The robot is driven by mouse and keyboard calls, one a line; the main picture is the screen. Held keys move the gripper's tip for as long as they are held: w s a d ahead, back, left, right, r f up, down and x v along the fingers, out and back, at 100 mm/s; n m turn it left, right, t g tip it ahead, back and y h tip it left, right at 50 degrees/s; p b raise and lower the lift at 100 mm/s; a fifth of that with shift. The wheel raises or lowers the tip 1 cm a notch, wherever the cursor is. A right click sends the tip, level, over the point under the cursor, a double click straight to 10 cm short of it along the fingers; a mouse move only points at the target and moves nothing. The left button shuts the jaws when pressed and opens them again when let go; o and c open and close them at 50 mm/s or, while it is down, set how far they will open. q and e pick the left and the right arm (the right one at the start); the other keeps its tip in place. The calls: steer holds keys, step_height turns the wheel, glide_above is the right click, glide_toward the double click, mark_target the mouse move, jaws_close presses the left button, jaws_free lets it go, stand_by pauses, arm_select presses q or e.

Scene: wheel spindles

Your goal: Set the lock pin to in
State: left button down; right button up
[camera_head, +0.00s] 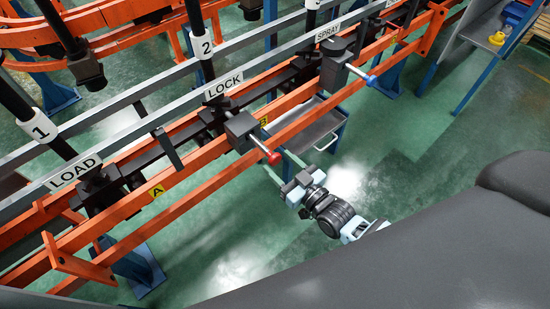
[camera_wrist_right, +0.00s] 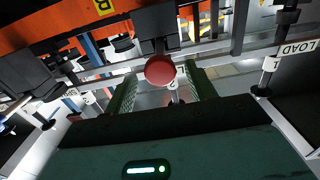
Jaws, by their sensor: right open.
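The lock pin is a metal rod with a red knob (camera_head: 274,158) that sticks out of a dark block (camera_head: 240,131) under the LOCK sign (camera_head: 223,84). A length of bare rod shows between block and knob. My right gripper (camera_head: 281,167) is open at the knob, with its fingers pointing towards the rail. In the right wrist view the red knob (camera_wrist_right: 160,70) appears between the two green fingers (camera_wrist_right: 162,88), with space on both sides. I cannot tell whether a finger touches it. My left gripper is not in view.
Orange rails run diagonally past the LOAD sign (camera_head: 74,172) and the SPRAY sign (camera_head: 328,33). A similar pin with a blue knob (camera_head: 371,80) is further along. A grey tray cart (camera_head: 312,128) stands behind my right gripper. The green floor in front is clear.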

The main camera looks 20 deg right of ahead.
mark_target(266, 150)
steer(key=shift+x, duration=1.35)
steer(key=shift+c, duration=0.2)
jaws_close()
steer(key=shift+x, duration=1.75)
steer(key=shift+o, duration=0.2)
jaws_free()
